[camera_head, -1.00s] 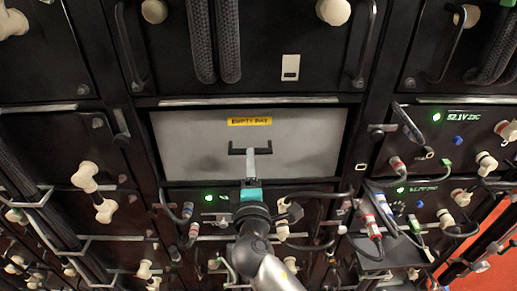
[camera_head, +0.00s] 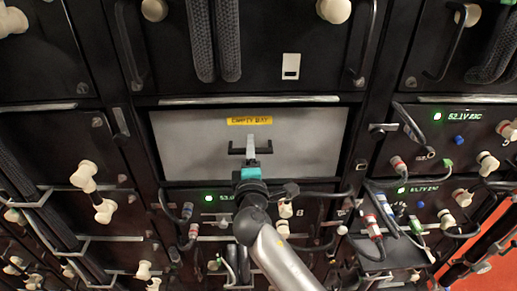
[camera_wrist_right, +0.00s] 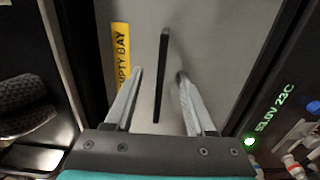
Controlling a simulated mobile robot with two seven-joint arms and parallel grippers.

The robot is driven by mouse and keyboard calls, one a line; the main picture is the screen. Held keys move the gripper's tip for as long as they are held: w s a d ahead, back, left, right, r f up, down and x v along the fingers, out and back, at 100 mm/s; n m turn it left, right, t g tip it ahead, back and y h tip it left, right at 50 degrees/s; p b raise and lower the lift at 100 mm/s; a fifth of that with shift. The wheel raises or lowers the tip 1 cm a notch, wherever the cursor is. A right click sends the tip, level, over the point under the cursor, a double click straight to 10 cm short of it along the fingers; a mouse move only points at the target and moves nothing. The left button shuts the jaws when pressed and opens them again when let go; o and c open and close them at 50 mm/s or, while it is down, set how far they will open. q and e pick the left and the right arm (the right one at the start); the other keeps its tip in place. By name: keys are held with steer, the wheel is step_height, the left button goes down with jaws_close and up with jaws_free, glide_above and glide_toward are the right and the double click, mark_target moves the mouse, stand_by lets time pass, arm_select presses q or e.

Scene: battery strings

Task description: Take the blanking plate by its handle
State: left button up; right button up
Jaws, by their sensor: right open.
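The blanking plate (camera_head: 312,142) is a grey panel set in the rack, with a yellow "EMPTY BAY" label (camera_head: 250,121). Its black bar handle (camera_head: 235,151) is partly covered by my right gripper (camera_head: 251,144) in the head view. In the right wrist view the handle (camera_wrist_right: 162,85) stands between the two spread fingers of my right gripper (camera_wrist_right: 160,75), with a gap on each side. The gripper is open and holds nothing. My left gripper is out of view.
Battery modules with cables, pale knobs and green displays (camera_head: 465,116) surround the bay. Just below the plate, a module with a green light (camera_head: 208,198) and cables lies close to my right arm. Braided cables (camera_head: 213,40) hang above.

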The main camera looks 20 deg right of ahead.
steer(key=shift+w+d, duration=0.15)
steer(key=shift+w, duration=0.4)
stand_by(0.4)
steer(key=shift+c, duration=0.2)
jaws_close()
steer(key=shift+r, duration=0.15)
stand_by(0.9)
steer(key=shift+r, duration=0.2)
steer(key=shift+r+p, duration=0.45)
stand_by(0.4)
